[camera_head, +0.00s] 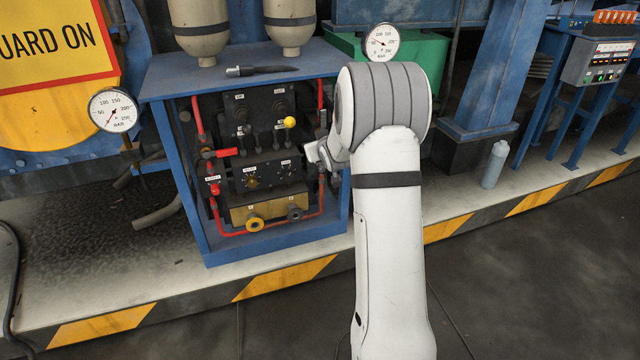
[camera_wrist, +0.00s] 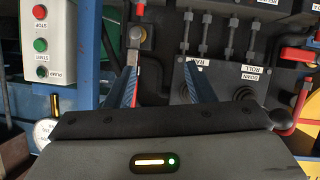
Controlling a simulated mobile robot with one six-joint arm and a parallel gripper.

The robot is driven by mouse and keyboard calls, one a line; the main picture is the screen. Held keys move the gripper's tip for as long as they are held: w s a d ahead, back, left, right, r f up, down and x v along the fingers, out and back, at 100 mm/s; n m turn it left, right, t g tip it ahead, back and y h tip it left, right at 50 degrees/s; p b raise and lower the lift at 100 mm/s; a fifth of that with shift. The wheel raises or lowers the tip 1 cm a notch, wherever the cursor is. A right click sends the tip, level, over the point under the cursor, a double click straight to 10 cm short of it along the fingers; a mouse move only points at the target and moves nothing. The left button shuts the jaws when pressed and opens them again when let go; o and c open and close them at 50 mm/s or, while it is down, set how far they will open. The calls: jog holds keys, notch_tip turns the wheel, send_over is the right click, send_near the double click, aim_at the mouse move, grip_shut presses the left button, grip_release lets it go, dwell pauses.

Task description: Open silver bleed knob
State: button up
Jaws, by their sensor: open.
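My gripper (camera_wrist: 160,68) is open and empty in the wrist view, its two blue-edged fingers pointing at the panel. A small silver fitting (camera_wrist: 136,38) sits just beyond the left fingertip; it looks like the silver bleed knob, but I cannot read a label on it. I see no contact with it. In the head view my arm covers the cabinet's right edge, and the fingers cannot be made out. The black valve panel (camera_head: 255,105) carries several levers.
The blue cabinet (camera_head: 185,200) frames the valves and red pipes. In the wrist view a button box (camera_wrist: 46,40) stands left of the fingers. A yellow ball-ended lever (camera_head: 289,122) and a red handle (camera_head: 225,153) stick out. The dark floor in front is clear.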

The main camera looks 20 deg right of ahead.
jog(key=w+d+f+t+b, duration=0.1)
jog(key=w+d+f+b, duration=0.1)
jog(key=f, duration=0.4)
jog(key=w+d+f+t+b, duration=0.1)
jog(key=w+d+f+b, duration=0.1)
jog(key=f, duration=0.4)
jog(key=n+t+y+b, duration=0.2)
jog(key=t+b, duration=0.1)
jog(key=b, duration=0.1)
send_near(322, 169)
jog(key=w, duration=0.1)
jog(key=shift+w+b, duration=1.3)
jog(key=shift+w, duration=2.55)
jog(key=shift+c, duration=0.2)
